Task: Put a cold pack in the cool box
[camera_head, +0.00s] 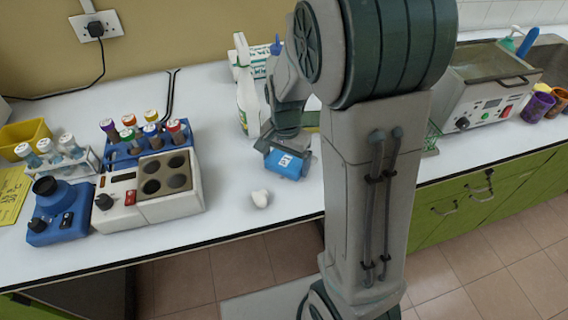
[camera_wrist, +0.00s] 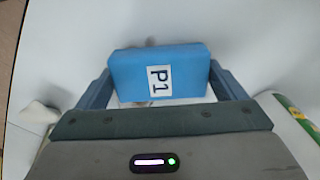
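The cold pack (camera_head: 287,164) is a blue block with a white label, in front of my arm over the white counter. In the wrist view the cold pack (camera_wrist: 185,62) shows its label "P1". My gripper (camera_head: 281,155) has a finger against each side of the pack, and the wrist view shows my gripper (camera_wrist: 160,78) closed around it. I cannot tell for sure whether the pack is clear of the counter. I see no cool box in either view; my arm hides part of the counter.
A crumpled white lump (camera_head: 260,198) lies near the counter's front edge. A white spray bottle (camera_head: 247,95) stands behind my gripper. A heating block (camera_head: 150,190) and a tube rack (camera_head: 125,155) stand to the left. A metal bath (camera_head: 490,85) stands at right.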

